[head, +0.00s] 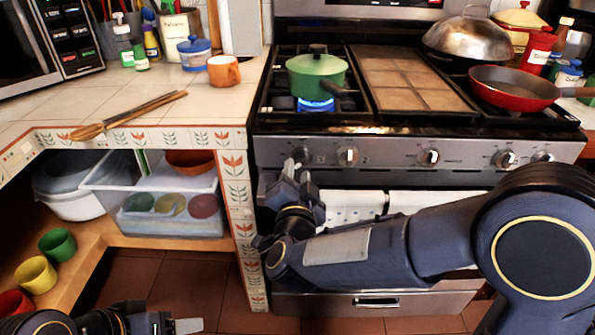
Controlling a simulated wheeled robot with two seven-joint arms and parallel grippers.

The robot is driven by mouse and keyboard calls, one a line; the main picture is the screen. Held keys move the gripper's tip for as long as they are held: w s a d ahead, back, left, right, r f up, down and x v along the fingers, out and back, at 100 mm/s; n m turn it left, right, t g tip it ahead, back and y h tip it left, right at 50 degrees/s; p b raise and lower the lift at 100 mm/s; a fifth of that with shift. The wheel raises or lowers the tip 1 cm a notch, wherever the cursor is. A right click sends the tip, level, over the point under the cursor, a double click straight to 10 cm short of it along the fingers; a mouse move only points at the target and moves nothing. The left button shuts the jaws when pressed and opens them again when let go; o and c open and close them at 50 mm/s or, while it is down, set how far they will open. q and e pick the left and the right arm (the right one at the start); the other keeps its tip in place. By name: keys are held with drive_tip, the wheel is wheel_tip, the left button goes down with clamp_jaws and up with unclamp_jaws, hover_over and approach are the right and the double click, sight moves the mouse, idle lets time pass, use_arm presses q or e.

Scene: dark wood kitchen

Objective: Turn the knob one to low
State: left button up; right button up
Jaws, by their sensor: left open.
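Knob one (301,156) is the leftmost knob on the stove's front panel. My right gripper (295,170) is right in front of it, with its fingertips at or just below the knob. I cannot tell whether the fingers touch or grip it, and the knob's setting is not readable. A green lidded pot (316,76) sits on the front left burner, with a blue flame (315,104) lit under it. My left gripper (187,325) is low at the bottom edge, partly cut off, open and away from the stove.
Several other knobs, including knob two (347,156), line the panel to the right. A red pan (513,88) sits on the right burners. Left of the stove is a tiled counter (225,105) with an orange mug (223,71) and wooden utensils (130,115).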

drive_tip(key=s, duration=0.6)
drive_tip(key=shift+s, duration=0.3)
drive_tip(key=s+d+r+n+g+y, duration=0.1)
drive_tip(key=d+r+n+g+y, duration=0.1)
drive_tip(key=d+n+g+y, duration=0.5)
drive_tip(key=s+d+f+g+h, duration=0.2)
drive_tip(key=s+d+f, duration=0.3)
drive_tip(key=s+d, duration=0.3)
drive_tip(key=s+d+f+g+h, duration=0.1)
drive_tip(key=s+d+f+g, duration=0.4)
drive_tip(key=s, duration=0.6)
wheel_tip(320, 180, up, 25)
drive_tip(key=d+t+p, duration=0.1)
drive_tip(key=p, duration=2.4)
drive_tip(key=shift+s+d+t, duration=0.3)
drive_tip(key=shift+s, duration=0.15)
